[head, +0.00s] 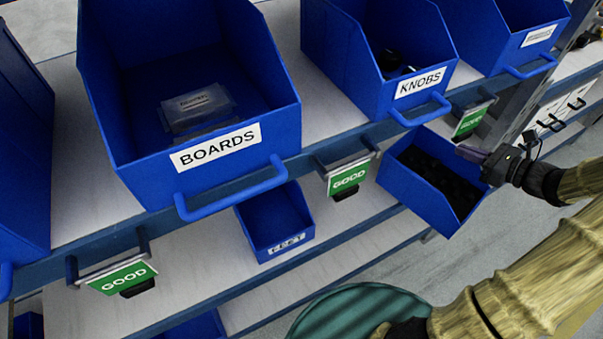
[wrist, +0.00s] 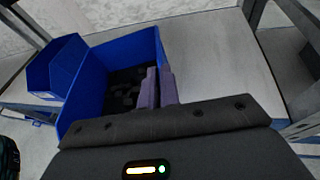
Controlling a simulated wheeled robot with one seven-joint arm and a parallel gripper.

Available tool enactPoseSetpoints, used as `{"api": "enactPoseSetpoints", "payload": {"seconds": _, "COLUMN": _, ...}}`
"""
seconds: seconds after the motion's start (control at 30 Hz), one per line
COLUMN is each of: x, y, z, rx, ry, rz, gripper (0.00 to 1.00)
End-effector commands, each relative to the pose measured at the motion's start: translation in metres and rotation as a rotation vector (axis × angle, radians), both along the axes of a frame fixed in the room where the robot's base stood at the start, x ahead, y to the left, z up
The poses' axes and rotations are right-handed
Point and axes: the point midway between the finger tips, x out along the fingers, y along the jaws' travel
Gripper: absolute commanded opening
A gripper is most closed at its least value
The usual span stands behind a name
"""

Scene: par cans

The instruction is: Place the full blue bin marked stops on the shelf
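A blue bin (head: 440,207) filled with dark small parts is at the right of the head view, tilted in front of the lower shelf (head: 370,238). Its label is not visible. My gripper (head: 474,153) is at the bin's right rim. In the wrist view, the purple fingers of my gripper (wrist: 158,88) close on the near right wall of the bin (wrist: 88,88), one on each side of it. The dark contents show inside. The bin's underside is hidden, so I cannot tell whether it touches the shelf.
On the upper shelf stand blue bins marked BOARDS (head: 190,185) and KNOBS (head: 375,90). A blue bin marked FEET (head: 275,220) sits on the lower shelf; green GOOD signs (head: 347,180) hang at the upper edge. Bare lower-shelf surface (head: 190,255) lies left of the FEET bin.

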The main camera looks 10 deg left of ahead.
Motion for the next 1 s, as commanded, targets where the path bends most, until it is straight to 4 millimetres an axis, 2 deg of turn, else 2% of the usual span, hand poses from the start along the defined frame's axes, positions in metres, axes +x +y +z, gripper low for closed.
{"api": "enactPoseSetpoints", "payload": {"seconds": 0.03, "x": -0.006, "y": 0.003, "z": 0.007, "rx": 0.009, "ry": 0.005, "rz": -0.033, "gripper": 0.00}}
{"api": "enactPoseSetpoints", "payload": {"seconds": 0.4, "x": -0.042, "y": 0.012, "z": 0.002, "rx": 0.020, "ry": 0.010, "rz": -0.227, "gripper": 0.00}}
{"api": "enactPoseSetpoints", "payload": {"seconds": 1.0, "x": -0.044, "y": 0.013, "z": 0.000, "rx": 0.020, "ry": 0.007, "rz": -0.238, "gripper": 0.00}}
